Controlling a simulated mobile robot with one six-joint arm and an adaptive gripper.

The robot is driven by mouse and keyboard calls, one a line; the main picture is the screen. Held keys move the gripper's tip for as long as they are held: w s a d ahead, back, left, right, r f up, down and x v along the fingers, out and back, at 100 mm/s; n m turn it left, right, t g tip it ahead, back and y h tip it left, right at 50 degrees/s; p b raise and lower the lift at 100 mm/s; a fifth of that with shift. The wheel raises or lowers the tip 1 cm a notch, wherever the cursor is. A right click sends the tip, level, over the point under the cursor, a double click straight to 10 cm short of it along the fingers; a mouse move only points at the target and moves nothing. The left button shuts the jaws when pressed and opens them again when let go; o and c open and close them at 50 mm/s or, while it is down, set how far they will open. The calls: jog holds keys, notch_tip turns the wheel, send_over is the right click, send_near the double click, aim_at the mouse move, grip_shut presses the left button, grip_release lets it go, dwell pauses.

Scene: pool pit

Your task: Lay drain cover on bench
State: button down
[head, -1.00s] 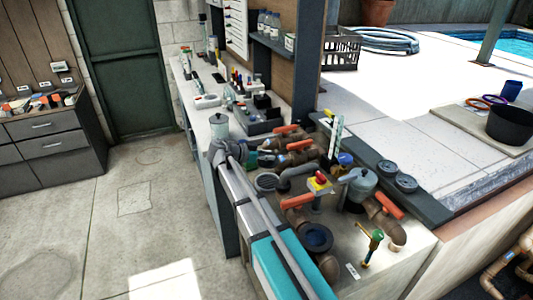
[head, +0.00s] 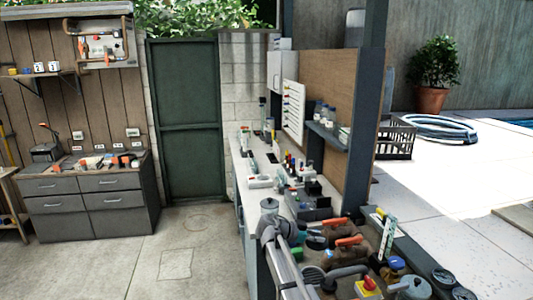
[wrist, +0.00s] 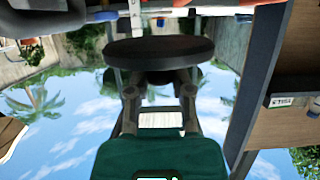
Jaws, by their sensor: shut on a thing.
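In the wrist view my gripper (wrist: 159,80) is shut on a dark round disc, the drain cover (wrist: 158,50), held by its near edge. The disc is clear of any surface in that view. In the head view my arm reaches up over the near end of the long pale bench (head: 248,190); the gripper is small and partly hidden among pipes there. The bench top carries bottles, tools and trays, with a bare strip along its left edge.
Brown pipes with orange handles (head: 349,240) and a pump lid (head: 410,286) crowd the near right. A grey drawer cabinet (head: 88,205) with cluttered top stands at left. A black crate (head: 395,138) stands right. The concrete floor (head: 190,245) is clear.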

jog(key=shift+r+p, duration=0.4)
jog(key=shift+r, duration=0.2)
notch_tip(320, 180, down, 7)
jog(key=b, duration=0.7)
jog(key=shift+f, duration=0.15)
notch_tip(320, 180, up, 7)
jog(key=p, duration=0.7)
notch_tip(320, 180, down, 7)
jog(key=b, duration=0.7)
jog(key=shift+r, duration=0.2)
jog(key=shift+f, duration=0.2)
dwell(2.2)
jog(key=shift+r, duration=0.2)
jog(key=shift+f, duration=0.2)
dwell(2.2)
